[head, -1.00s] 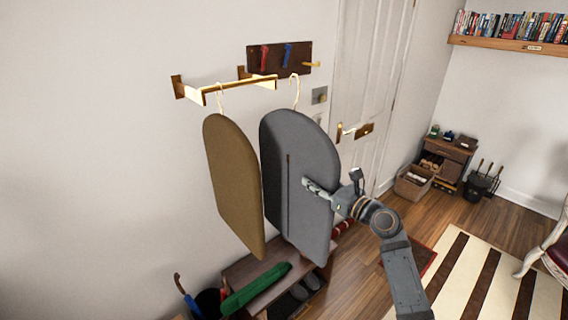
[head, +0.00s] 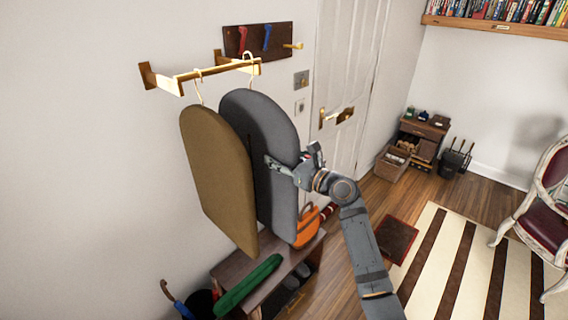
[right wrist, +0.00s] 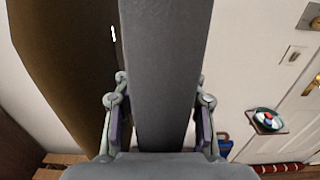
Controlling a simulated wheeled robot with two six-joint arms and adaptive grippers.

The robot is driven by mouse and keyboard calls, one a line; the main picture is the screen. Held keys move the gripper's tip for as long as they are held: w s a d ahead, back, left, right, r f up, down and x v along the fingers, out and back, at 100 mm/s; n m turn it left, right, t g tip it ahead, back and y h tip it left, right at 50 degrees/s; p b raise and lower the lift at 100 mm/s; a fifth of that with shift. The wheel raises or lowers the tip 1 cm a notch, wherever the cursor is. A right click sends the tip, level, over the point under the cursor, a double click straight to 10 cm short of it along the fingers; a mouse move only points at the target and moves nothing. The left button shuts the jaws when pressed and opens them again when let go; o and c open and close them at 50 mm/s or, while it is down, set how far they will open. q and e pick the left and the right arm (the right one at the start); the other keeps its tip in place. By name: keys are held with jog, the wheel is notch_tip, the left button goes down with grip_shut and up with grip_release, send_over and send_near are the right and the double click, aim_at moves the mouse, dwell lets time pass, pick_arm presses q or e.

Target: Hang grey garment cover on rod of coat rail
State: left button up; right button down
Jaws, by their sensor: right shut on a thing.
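The grey garment cover (head: 268,125) hangs upright just right of a brown cover (head: 215,170), which hides part of its left side. My right gripper (head: 278,167) is shut on the grey cover's near edge. In the right wrist view the grey cover (right wrist: 165,75) stands between the two fingers (right wrist: 163,122). The grey cover's pale hook (head: 249,60) shows at the right part of the coat rail's brass rod (head: 215,72). I cannot tell whether the hook bears on the rod. The brown cover's hook is on the rod's left part. My left gripper is out of view.
A dark peg board (head: 257,38) with red and blue items is behind the rail. Below are a bench (head: 238,268) with a green roll (head: 247,284) and an orange bag (head: 306,228). A white door (head: 345,75) stands right. The striped rug (head: 470,262) is open floor.

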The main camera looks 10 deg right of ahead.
aim_at(263, 150)
jog(key=shift+b+x, duration=0.45)
jog(key=shift+x, duration=0.35)
jog(key=shift+w+a+r, duration=0.1)
jog(key=shift+w+a, duration=0.15)
jog(key=shift+w, duration=0.05)
jog(key=b+x, duration=0.3)
jog(key=x, duration=0.1)
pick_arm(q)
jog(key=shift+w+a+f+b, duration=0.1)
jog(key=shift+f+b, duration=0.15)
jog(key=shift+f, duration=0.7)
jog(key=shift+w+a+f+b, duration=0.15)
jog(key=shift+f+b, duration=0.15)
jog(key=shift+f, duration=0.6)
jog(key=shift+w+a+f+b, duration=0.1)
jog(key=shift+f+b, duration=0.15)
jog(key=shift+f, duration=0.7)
pick_arm(e)
jog(key=shift+f, duration=1.35)
jog(key=c, duration=0.7)
grip_release()
